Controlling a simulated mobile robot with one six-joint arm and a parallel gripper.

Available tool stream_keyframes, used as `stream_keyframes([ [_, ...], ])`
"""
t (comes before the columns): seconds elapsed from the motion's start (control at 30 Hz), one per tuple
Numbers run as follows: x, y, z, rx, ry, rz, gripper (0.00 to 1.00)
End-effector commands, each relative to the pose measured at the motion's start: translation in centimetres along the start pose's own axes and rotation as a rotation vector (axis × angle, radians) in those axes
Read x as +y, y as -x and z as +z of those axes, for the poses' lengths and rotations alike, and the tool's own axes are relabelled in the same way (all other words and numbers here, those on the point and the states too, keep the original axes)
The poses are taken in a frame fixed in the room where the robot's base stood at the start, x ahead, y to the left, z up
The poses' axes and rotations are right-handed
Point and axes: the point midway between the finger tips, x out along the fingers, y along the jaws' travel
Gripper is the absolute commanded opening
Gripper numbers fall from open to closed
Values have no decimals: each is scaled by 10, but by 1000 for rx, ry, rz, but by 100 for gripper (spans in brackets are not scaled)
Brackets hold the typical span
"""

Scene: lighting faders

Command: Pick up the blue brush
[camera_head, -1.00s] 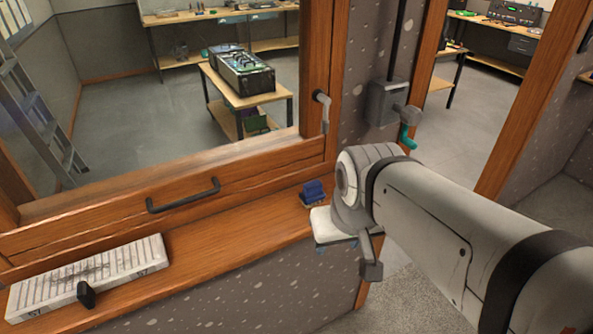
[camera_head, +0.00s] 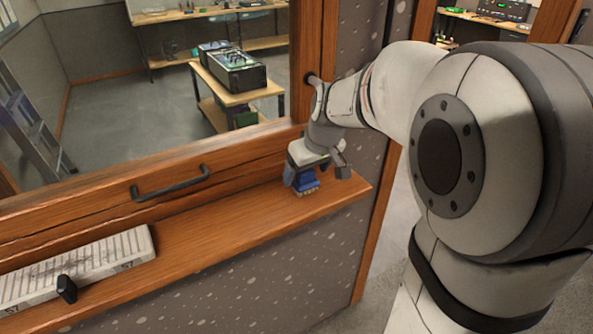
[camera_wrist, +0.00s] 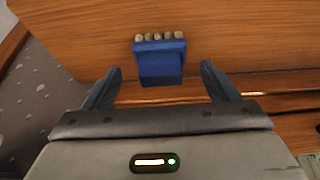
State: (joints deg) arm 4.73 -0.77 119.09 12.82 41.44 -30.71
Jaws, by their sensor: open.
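The blue brush (camera_head: 307,186) is on the wooden ledge near its right end, below the window frame. In the wrist view the brush (camera_wrist: 160,61) shows a blue body with a row of pale bristle tufts along its far edge. My gripper (camera_wrist: 160,74) is open, with one blue-grey finger on each side of the brush and a gap on both sides. Its near part lies between the fingertips in that picture. In the head view my gripper (camera_head: 304,177) is right over the brush and hides its upper part. I cannot tell the exact height between them.
The wooden ledge (camera_head: 215,225) is clear between the brush and a pale ruled fader panel (camera_head: 95,262) with a black knob (camera_head: 66,288) at left. A dark handle (camera_head: 170,187) is on the frame behind. A speckled wall (camera_head: 360,160) stands just right of my gripper.

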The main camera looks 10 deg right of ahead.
Motion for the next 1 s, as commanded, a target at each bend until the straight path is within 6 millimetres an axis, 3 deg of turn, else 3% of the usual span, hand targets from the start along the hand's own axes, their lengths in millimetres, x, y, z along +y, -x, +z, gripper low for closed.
stream_keyframes([
  [0.2, -1, -27, -1, -2, -1, -1, 80],
  [0.47, -1, -30, -1, 0, 0, 0, 80],
  [1.0, -2, -30, -1, 0, 1, -1, 37],
])
